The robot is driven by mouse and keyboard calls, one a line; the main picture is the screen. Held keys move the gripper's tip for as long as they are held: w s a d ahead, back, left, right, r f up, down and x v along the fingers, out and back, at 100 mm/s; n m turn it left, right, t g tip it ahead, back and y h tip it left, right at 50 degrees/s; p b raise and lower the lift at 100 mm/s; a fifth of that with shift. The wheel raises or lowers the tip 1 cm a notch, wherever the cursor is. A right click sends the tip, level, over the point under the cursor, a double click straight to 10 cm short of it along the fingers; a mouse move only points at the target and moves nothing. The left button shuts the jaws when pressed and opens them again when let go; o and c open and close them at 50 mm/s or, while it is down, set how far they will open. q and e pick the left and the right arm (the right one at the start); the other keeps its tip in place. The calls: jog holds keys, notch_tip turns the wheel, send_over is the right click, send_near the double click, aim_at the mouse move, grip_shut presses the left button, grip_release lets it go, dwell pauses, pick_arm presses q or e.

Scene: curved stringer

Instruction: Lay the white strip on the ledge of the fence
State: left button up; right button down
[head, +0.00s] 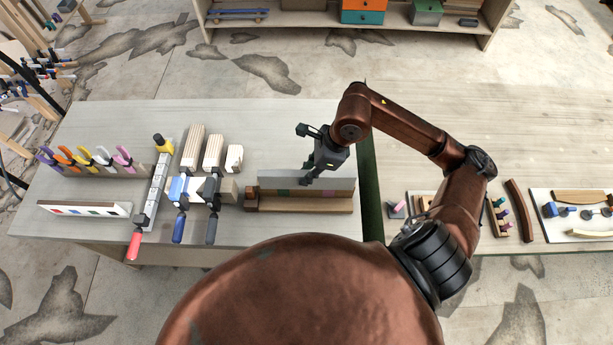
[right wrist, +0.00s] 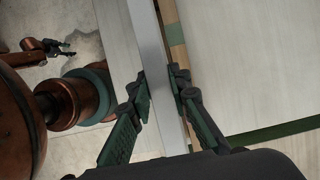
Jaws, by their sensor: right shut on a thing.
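The white strip (head: 275,182), greyish in this light, lies lengthwise along the fence (head: 300,206) in the head view. The fence is a long wooden piece with a ledge and coloured patches, one of them green. My right gripper (head: 312,178) is over the middle of the strip. In the right wrist view, my right gripper (right wrist: 161,88) is shut on the strip (right wrist: 147,40), one finger on each side. The fence's wood with a green patch (right wrist: 178,54) runs alongside it. I cannot tell whether the strip touches the ledge. My left gripper (right wrist: 58,48) is small at upper left there; its jaws are unclear.
Left of the fence are clamps (head: 180,205) with coloured handles and wooden blocks (head: 213,150). Farther left are a row of coloured clips (head: 98,158) and a pale bar with coloured squares (head: 85,208). A green-edged gap separates the tables. The table behind the fence is mostly clear.

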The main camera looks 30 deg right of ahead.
jog(key=f, duration=0.1)
jog(key=f+p, duration=0.1)
jog(key=f, duration=0.1)
jog(key=shift+w+d+f, duration=0.1)
jog(key=shift+w+f, duration=0.2)
jog(key=shift+f, duration=0.1)
jog(key=shift+f+b, duration=0.6)
jog(key=shift+b, duration=0.15)
jog(key=c, duration=1.8)
grip_release()
jog(key=shift+r, duration=0.15)
